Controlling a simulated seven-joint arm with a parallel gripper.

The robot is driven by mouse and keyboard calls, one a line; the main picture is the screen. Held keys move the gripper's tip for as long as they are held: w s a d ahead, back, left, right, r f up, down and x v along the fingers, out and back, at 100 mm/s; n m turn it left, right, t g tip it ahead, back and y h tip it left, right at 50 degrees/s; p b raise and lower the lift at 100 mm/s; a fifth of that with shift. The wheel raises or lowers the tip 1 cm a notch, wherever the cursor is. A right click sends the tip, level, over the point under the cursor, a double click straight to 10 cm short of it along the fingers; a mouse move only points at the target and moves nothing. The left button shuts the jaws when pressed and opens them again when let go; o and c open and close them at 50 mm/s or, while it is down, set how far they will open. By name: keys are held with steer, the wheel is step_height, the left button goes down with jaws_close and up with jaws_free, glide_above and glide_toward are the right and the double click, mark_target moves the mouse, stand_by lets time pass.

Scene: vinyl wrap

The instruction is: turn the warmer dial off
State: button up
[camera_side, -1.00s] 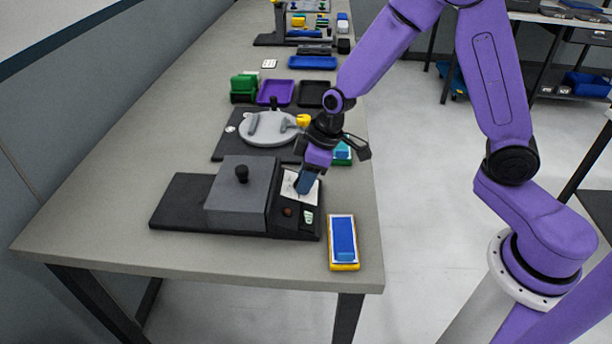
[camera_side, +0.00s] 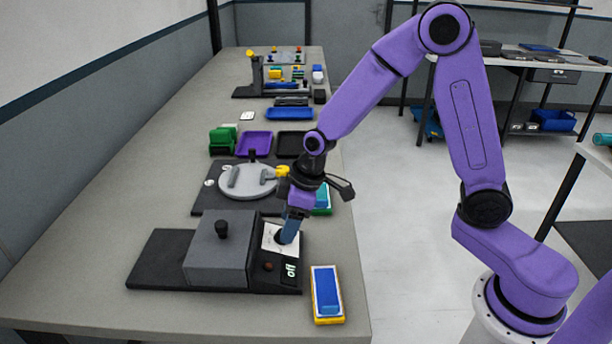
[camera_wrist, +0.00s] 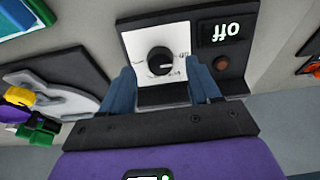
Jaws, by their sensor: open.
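The warmer is a grey box (camera_side: 217,262) with a black knob on top, set on a black base. Its control panel is a white plate (camera_wrist: 139,48) with a round black dial (camera_wrist: 160,60), whose white pointer mark shows. My gripper (camera_side: 287,236) is at the panel, pointing down. In the wrist view its blue fingers (camera_wrist: 160,69) are open, one on each side of the dial, with visible gaps.
A blue block in a yellow-edged tray (camera_side: 326,294) lies right of the warmer. A grey round plate (camera_side: 249,180) with a yellow-ended handle stands behind. Bare table lies to the left.

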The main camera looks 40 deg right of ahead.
steer(key=v, duration=1.5)
steer(key=s+d+f+n+g+h, duration=0.1)
steer(key=s+d+f, duration=0.1)
steer(key=s, duration=1)
steer(key=s+d+f+n+g+h, duration=0.1)
steer(key=s+d+f+n, duration=0.1)
steer(key=s, duration=1)
step_height(320, 180, down, 2)
steer(key=shift+s+d, duration=0.15)
steer(key=shift+d, duration=0.45)
steer(key=shift+c, duration=0.3)
